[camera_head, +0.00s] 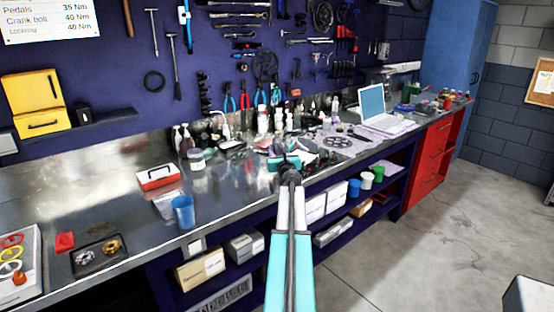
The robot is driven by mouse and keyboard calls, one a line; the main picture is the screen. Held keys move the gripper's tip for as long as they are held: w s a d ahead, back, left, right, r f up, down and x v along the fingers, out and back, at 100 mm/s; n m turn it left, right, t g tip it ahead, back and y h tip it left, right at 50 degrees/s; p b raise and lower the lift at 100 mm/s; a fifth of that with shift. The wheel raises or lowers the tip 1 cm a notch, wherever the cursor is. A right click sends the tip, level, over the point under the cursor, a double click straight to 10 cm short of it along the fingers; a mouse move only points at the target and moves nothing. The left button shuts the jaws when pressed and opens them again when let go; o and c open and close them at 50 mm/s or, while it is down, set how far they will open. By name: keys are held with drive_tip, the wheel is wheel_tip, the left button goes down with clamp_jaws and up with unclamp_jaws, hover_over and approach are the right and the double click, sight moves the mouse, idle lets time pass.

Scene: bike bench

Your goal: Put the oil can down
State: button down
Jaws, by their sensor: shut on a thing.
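My gripper (288,163) is at the far end of my teal and grey arm, over the front half of the metal workbench (235,188). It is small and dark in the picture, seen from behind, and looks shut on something. The oil can is not clearly visible; the wrist and jaws hide what is held, and its tilt and its gap to the bench cannot be told.
Bottles (262,120) and small parts crowd the bench behind my gripper. A laptop (375,108) stands to the right. A blue cup (184,212) and a red-and-white box (158,177) stand to the left. Bare metal shows between cup and gripper.

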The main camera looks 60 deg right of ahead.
drive_tip(key=shift+w+d+f+b, duration=0.15)
drive_tip(key=shift+f+b, duration=0.3)
drive_tip(key=shift+f, duration=1.3)
drive_tip(key=shift+f, duration=0.2)
drive_tip(key=c, duration=1.2)
unclamp_jaws()
drive_tip(key=shift+r, duration=0.15)
drive_tip(key=shift+b+v, duration=0.7)
drive_tip(key=shift+v, duration=5.35)
